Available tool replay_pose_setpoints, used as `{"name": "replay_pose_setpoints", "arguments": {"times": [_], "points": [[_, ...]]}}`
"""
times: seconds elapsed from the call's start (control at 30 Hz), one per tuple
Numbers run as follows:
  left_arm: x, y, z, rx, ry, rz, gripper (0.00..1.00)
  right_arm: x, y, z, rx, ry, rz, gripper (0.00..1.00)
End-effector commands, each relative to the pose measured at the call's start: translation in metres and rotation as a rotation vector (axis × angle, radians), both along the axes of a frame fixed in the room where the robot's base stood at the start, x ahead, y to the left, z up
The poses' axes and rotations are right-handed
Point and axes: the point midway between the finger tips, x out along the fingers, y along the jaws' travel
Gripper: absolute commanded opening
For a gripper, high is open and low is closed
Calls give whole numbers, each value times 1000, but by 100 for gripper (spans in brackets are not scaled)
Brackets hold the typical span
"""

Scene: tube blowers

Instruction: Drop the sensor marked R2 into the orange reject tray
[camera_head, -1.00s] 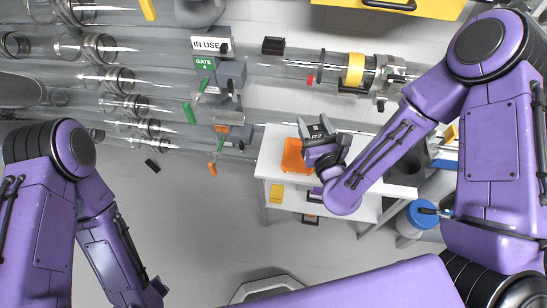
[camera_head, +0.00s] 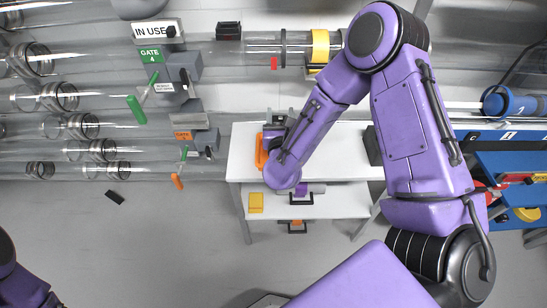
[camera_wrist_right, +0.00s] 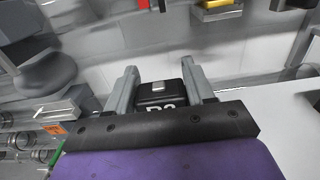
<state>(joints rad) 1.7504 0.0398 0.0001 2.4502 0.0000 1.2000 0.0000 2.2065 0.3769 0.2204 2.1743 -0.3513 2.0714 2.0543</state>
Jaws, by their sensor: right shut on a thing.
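The R2 sensor (camera_wrist_right: 161,97) is a dark block with a pale tab, its lettering partly covered by the gripper's dark edge in the right wrist view. My right gripper (camera_wrist_right: 158,80) is shut on it, one grey finger on each side. In the head view my right gripper (camera_head: 276,119) is over the left part of the white table. The orange reject tray (camera_head: 260,153) lies there, mostly hidden behind my right wrist. I cannot tell whether the sensor is directly above the tray. My left gripper is out of view; only part of my left arm shows at bottom left.
The white table (camera_head: 333,150) has a dark box (camera_head: 372,147) on its right part and a lower shelf with a yellow item (camera_head: 256,203). A blue cart (camera_head: 510,170) is at the right.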

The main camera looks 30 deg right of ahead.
Motion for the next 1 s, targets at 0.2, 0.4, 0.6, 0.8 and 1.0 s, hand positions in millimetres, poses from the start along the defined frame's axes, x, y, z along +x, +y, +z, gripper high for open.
{"name": "replay_pose_setpoints", "arguments": {"times": [0.2,0.4,0.6,0.8,1.0], "points": [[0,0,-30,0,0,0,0,0,0,-38,-1,2,2,22],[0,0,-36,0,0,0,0,0,0,-47,-1,1,2,22],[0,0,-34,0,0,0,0,0,0,-46,-1,1,2,62],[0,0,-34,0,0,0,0,0,0,-46,-1,1,2,82],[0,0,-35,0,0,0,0,-4,3,-46,0,1,4,82]]}}
